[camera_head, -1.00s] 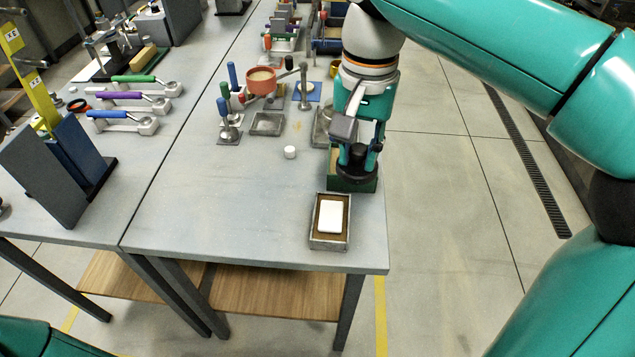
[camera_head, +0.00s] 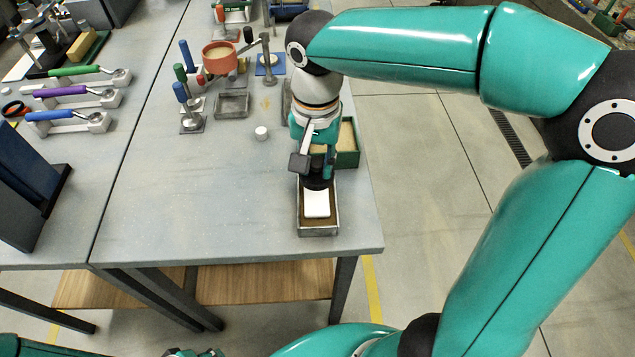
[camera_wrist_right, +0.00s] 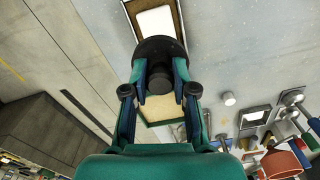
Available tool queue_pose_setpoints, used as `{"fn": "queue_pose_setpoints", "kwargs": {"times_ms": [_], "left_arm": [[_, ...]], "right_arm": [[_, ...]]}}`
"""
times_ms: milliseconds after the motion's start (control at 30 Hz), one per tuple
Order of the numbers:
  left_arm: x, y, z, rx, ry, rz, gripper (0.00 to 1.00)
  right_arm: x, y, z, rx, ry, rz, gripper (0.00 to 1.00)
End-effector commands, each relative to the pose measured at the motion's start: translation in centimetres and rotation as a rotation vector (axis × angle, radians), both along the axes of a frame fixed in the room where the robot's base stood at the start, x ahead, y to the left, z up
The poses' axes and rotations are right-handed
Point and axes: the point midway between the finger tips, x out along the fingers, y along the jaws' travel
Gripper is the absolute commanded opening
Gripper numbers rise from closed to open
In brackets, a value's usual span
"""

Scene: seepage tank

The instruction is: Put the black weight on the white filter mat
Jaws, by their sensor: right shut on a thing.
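The white filter mat (camera_head: 317,207) lies on brown material inside a shallow grey tray (camera_head: 318,233) near the table's front right edge. It also shows in the right wrist view (camera_wrist_right: 157,22). My right gripper (camera_head: 318,168) points down and is shut on the knob of the black weight (camera_wrist_right: 160,52), a round disc. The weight also shows in the head view (camera_head: 315,184), at the mat's far edge and hiding part of it. I cannot tell how high it hangs above the tray. My left gripper cannot be made out.
A green box with sandy filling (camera_head: 347,140) stands just behind the tray. A small white cylinder (camera_head: 261,133) stands left of my right gripper. A red pot (camera_head: 219,58) and an empty grey tray (camera_head: 232,106) lie farther back. The table left of the tray is clear.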

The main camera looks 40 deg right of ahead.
Motion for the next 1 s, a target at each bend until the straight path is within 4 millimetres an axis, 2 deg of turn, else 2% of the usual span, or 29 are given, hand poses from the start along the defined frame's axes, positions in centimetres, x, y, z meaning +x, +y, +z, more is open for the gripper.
{"fn": "queue_pose_setpoints", "kwargs": {"times_ms": [100, 267, 533, 933, 967, 1000], "left_arm": [[0.0, 0.0, -0.1, 0.0, 0.0, 0.0, 0.4], [0.0, 0.0, -0.2, 0.0, 0.0, 0.0, 0.4], [0.0, 0.0, -0.4, 0.0, 0.0, 0.0, 0.4], [0.0, 0.0, -0.8, 0.0, 0.0, 0.0, 0.4], [0.0, 0.0, -0.7, 0.0, 0.0, 0.0, 0.4], [0.0, 0.0, -0.6, 0.0, 0.0, 0.0, 0.4]], "right_arm": [[0.0, 0.0, -1.5, -0.001, -0.001, 0.0, 0.0], [0.0, 0.0, -2.5, -0.001, 0.0, 0.0, 0.0], [0.0, 0.0, -6.0, -0.001, 0.001, -0.001, 0.0], [0.1, 0.0, -6.6, -0.001, -0.002, 0.001, 0.0], [0.0, 0.0, -6.5, 0.0, -0.001, 0.001, 0.3], [0.0, 0.1, -6.5, -0.001, -0.001, 0.001, 0.37]]}}
